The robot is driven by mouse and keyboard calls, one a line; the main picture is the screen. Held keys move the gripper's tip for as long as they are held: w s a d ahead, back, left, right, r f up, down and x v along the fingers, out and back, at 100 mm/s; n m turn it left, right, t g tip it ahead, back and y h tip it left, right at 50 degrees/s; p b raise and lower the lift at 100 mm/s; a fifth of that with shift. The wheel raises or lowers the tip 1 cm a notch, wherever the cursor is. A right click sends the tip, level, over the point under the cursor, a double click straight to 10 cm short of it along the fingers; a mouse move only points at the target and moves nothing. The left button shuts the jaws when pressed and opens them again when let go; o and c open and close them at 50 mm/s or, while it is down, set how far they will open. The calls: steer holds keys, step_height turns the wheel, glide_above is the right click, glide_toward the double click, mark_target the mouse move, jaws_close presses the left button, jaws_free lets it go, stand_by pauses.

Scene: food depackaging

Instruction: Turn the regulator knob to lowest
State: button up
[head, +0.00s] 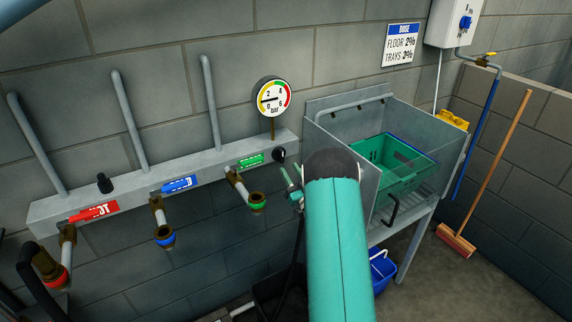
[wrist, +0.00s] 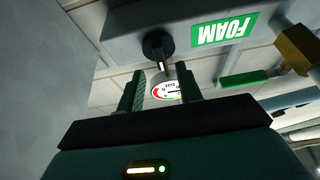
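The black regulator knob (head: 278,155) sits at the right end of the grey wall manifold (head: 215,166), beside the green label and below the pressure gauge (head: 272,97). The gauge needle points left, low on the scale. In the wrist view the knob (wrist: 157,44) shows a pale mark on its side, beside the green FOAM label (wrist: 224,30). My gripper (head: 292,184) is just below the knob in the head view, partly hidden by my arm. In the wrist view its two fingers (wrist: 160,84) are spread and empty, with the knob beyond the tips, apart from them.
A green-ringed outlet valve (head: 256,201) hangs left of my gripper. A metal sink with a green crate (head: 372,172) stands to the right. Another black knob (head: 104,183) is at the manifold's left. A broom (head: 493,160) leans on the right wall.

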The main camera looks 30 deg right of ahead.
steer(key=v, duration=0.9)
